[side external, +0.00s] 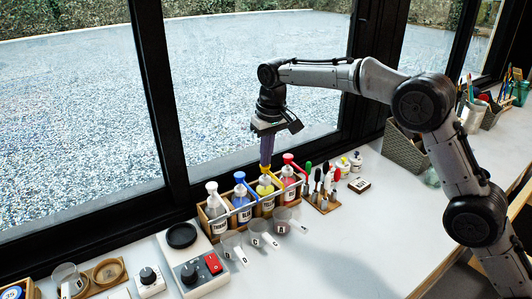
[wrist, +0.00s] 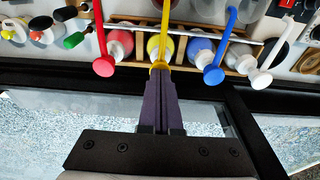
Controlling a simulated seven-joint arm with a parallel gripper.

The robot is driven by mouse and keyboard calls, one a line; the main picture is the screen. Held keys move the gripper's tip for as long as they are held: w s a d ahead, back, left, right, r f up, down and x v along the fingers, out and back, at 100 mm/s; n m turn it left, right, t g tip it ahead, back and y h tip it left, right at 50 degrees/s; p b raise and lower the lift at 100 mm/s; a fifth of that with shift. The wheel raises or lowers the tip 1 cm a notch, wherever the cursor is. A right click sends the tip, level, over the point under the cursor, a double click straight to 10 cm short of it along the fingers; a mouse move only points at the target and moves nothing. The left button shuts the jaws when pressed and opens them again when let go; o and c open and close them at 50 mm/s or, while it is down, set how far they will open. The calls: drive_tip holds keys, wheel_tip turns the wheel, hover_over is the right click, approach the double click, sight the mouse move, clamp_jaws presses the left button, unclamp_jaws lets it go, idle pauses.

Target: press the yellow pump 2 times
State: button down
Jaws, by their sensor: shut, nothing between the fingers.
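The yellow pump (side external: 264,179) tops a clear bottle with yellow contents (side external: 265,193), standing in a wooden rack between the blue and red pumps. My gripper (side external: 266,165) points down, its dark purple fingers shut and empty, directly above the yellow pump head. In the wrist view the fingertips of my gripper (wrist: 159,76) meet the edge of the yellow pump head (wrist: 160,66) and its long spout (wrist: 165,30). Whether they touch it or hang just above, I cannot tell. The fingers hide part of the head.
The red pump (wrist: 104,66), blue pump (wrist: 213,75) and white pump (wrist: 261,79) stand close in the same rack (side external: 219,228). Measuring cups (side external: 233,245) lie in front. A control box with a red switch (side external: 213,263) is at left. The window is close behind the rack.

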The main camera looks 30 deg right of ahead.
drive_tip(key=shift+f, duration=0.7)
drive_tip(key=shift+r, duration=1.1)
